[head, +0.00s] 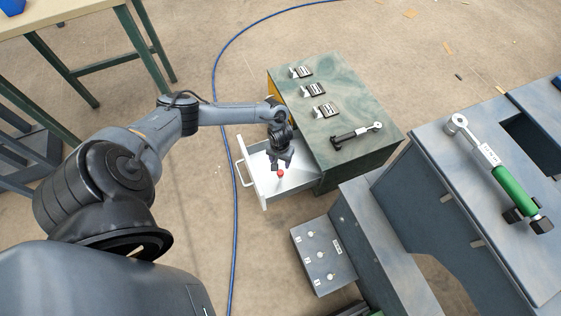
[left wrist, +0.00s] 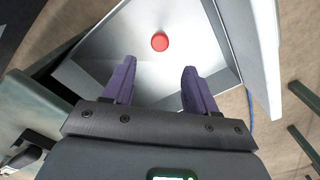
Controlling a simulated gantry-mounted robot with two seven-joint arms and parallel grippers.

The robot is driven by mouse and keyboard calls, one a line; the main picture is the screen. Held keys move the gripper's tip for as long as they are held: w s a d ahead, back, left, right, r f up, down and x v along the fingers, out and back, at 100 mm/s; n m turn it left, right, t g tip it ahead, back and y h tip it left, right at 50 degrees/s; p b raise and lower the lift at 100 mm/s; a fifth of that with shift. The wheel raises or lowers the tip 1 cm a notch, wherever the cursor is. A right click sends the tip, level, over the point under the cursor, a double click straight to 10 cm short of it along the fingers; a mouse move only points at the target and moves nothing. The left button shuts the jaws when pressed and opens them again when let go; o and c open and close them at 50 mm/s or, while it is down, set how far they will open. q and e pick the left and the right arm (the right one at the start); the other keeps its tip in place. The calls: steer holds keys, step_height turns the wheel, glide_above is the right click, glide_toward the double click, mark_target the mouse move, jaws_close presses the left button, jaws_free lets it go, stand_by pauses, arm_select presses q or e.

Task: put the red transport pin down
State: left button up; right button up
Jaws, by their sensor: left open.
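The red transport pin (head: 280,173) is in the open drawer (head: 299,181) of the green cabinet. In the left wrist view the red pin (left wrist: 160,41) shows as a round red top against the bare metal drawer floor (left wrist: 125,42). My left gripper (head: 281,163) is above the drawer, close to the pin. In the left wrist view its two purple fingers (left wrist: 157,84) are spread apart with nothing between them, and the pin lies beyond their tips. My right gripper is not seen.
The cabinet top (head: 350,104) carries several small dark parts and a black-handled tool (head: 357,133). A blue-grey bench (head: 450,180) with a green-handled tool (head: 509,187) stands at the right. A blue cable (head: 234,220) runs along the floor left of the drawer.

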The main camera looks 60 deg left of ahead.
arm_select(q)
steer(key=d+r+m+t+h, duration=0.3)
steer(key=d+m, duration=0.5)
steer(key=d, duration=1.8)
steer(key=s+d+r+m+t+y, duration=0.1)
steer(key=s+d+r+t+y, duration=0.15)
steer(key=r, duration=0.55)
steer(key=s+a+r+g, duration=0.2)
steer(key=s+a+r, duration=0.3)
steer(key=s+r, duration=0.4)
steer(key=shift+m, duration=0.4)
